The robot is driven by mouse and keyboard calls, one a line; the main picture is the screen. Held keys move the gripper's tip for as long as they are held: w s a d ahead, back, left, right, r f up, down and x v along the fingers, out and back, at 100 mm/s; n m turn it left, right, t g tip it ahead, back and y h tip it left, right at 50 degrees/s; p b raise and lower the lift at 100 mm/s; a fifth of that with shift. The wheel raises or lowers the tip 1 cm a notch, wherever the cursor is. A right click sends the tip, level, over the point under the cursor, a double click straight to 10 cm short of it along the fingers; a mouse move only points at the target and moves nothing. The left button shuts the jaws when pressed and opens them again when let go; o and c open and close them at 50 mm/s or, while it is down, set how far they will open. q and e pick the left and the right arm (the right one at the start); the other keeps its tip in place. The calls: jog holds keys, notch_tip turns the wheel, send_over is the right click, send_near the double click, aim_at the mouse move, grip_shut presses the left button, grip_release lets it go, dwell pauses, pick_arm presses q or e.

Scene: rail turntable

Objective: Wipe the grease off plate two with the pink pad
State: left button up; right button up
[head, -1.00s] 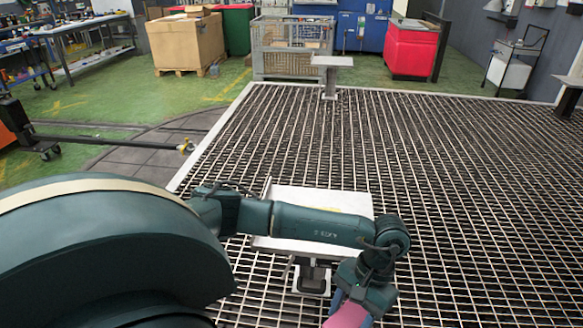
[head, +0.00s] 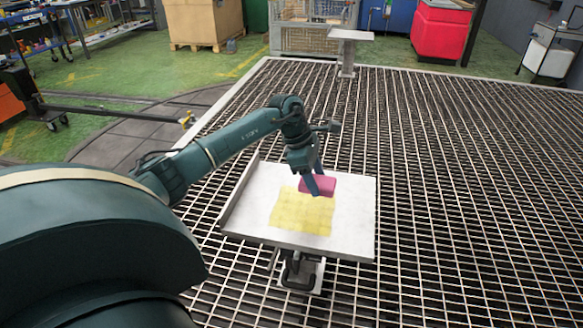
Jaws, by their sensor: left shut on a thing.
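A pale square plate (head: 350,225) stands on a short post above the grating, with a raised lip along its left side. A yellow grease patch (head: 300,215) covers its middle. My left gripper (head: 316,185) is over the plate, shut on the pink pad (head: 320,184). The pad is at the far edge of the yellow patch; I cannot tell whether it touches the plate. No number on the plate is readable. My right gripper does not show.
A second pale plate on a post (head: 350,35) stands at the far edge of the grating (head: 450,200). Behind it are a wire cage (head: 305,38), a red bin (head: 440,30) and a cardboard box (head: 203,22). The grating right of the near plate is clear.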

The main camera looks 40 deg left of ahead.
aim_at(296, 185)
pick_arm(q)
jog(key=w+a+n+y+b, duration=0.1)
jog(key=a+n, duration=0.2)
jog(key=w+a+f+n+t+y+b, duration=0.1)
jog(key=a+n+b, duration=0.1)
jog(key=a+n, duration=0.1)
jog(key=a+n+t+b, duration=0.1)
jog(key=a+n+b, duration=0.1)
jog(key=a+n, duration=0.1)
jog(key=shift+w+a+f+y, duration=0.25)
jog(key=shift+w+a+y, duration=0.15)
jog(key=shift+a, duration=0.3)
notch_tip(296, 185, down, 3)
jog(key=b, duration=0.3)
jog(key=shift+f, duration=0.15)
jog(key=shift+f+b, duration=0.45)
jog(key=shift+b, duration=0.1)
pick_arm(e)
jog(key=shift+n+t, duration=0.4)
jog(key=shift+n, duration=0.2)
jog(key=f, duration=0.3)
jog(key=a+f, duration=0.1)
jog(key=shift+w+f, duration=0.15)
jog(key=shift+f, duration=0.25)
pick_arm(q)
jog(key=shift+f+b, duration=0.4)
jog(key=shift+f, duration=0.5)
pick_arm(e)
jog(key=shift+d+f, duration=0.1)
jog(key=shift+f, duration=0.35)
